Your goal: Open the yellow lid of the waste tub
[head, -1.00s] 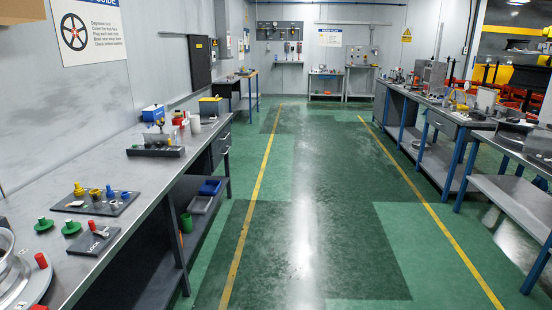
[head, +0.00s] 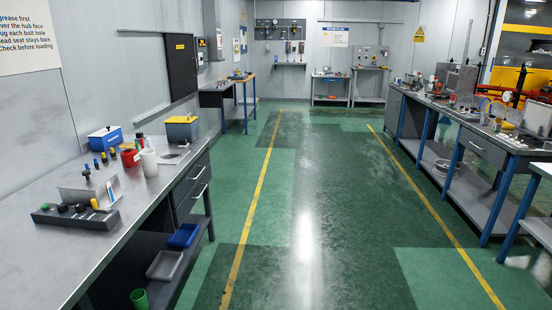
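A dark tub with a yellow lid (head: 181,119) stands at the far end of the left workbench (head: 60,262), close to the wall. The lid looks closed, lying flat on the tub. Neither of my grippers is in the head view.
The green floor aisle (head: 305,200) is clear; another bench (head: 480,150) lines the right.

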